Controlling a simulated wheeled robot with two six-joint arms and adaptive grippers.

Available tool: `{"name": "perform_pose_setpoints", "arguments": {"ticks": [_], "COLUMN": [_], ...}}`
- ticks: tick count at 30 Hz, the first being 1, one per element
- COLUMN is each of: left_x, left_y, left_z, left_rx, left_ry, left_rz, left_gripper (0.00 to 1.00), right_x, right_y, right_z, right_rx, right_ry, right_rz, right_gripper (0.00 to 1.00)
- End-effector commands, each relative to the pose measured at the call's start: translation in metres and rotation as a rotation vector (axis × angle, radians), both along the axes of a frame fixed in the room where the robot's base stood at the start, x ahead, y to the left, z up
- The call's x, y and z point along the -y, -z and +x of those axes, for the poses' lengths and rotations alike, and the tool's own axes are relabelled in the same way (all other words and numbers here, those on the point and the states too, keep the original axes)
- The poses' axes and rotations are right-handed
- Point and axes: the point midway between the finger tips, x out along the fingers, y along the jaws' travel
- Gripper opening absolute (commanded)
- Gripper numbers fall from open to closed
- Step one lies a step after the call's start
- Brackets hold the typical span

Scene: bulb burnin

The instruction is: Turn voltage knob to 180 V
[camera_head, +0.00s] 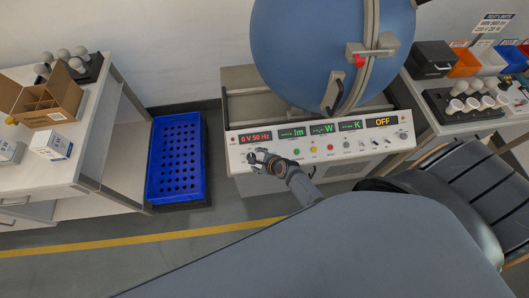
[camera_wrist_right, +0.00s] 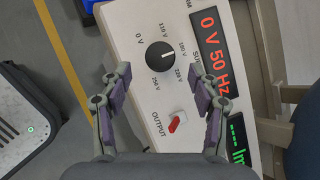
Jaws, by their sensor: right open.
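The voltage knob (camera_wrist_right: 160,56) is a round black dial on the white panel in the right wrist view. Labels around it include 0 V, 110 V, 220 V and 250 V. Its pointer is too small to read surely. The red display (camera_wrist_right: 214,50) reads 0 V 50 Hz, and it also shows in the head view (camera_head: 254,137). My right gripper (camera_wrist_right: 161,74) is open, its two fingers to either side of the knob with visible gaps. In the head view my right gripper (camera_head: 259,157) is at the panel's left end and hides the knob. My left gripper is not in view.
A red output switch (camera_wrist_right: 177,121) sits below the knob. The control panel (camera_head: 330,165) carries several buttons and green displays under a large blue sphere (camera_head: 310,45). A blue crate (camera_head: 173,190) stands on the floor left of it.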

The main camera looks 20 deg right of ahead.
Motion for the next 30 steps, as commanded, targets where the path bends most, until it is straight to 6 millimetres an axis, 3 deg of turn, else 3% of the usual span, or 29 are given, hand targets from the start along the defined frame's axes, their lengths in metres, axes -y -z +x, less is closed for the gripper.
{"name": "perform_pose_setpoints", "arguments": {"ticks": [6, 12, 30], "left_x": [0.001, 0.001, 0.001], "left_y": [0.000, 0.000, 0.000], "left_z": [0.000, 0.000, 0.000], "left_rx": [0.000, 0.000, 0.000], "left_ry": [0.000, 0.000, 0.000], "left_rz": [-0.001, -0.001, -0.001], "left_gripper": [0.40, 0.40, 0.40], "right_x": [0.010, 0.016, 0.017], "right_y": [-0.031, -0.048, -0.051], "right_z": [-0.031, -0.046, -0.048], "right_rx": [-0.001, -0.001, -0.001], "right_ry": [-0.001, 0.000, 0.000], "right_rz": [-0.002, 0.000, 0.000], "right_gripper": [0.62, 0.62, 0.62]}}
